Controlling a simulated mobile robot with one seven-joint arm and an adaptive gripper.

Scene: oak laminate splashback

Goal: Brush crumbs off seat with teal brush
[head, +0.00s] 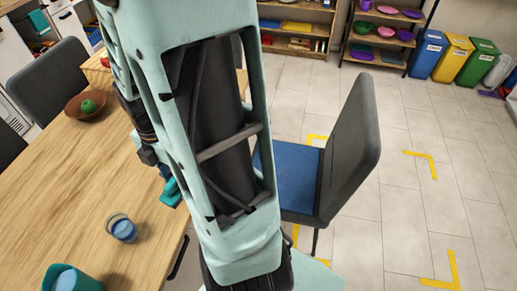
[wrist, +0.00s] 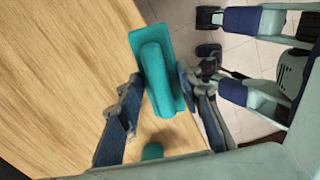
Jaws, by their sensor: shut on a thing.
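The teal brush (wrist: 155,72) is between the two fingers of my gripper (wrist: 160,80) in the wrist view, and the gripper is shut on it. In the head view part of the teal brush (head: 172,192) shows beside my arm, near the table's right edge. The chair with the blue seat (head: 298,180) and grey back (head: 352,150) stands right of the table. My arm covers the left part of the seat. I cannot make out crumbs on the visible part of the seat.
Another grey chair (head: 50,82) is at upper left.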

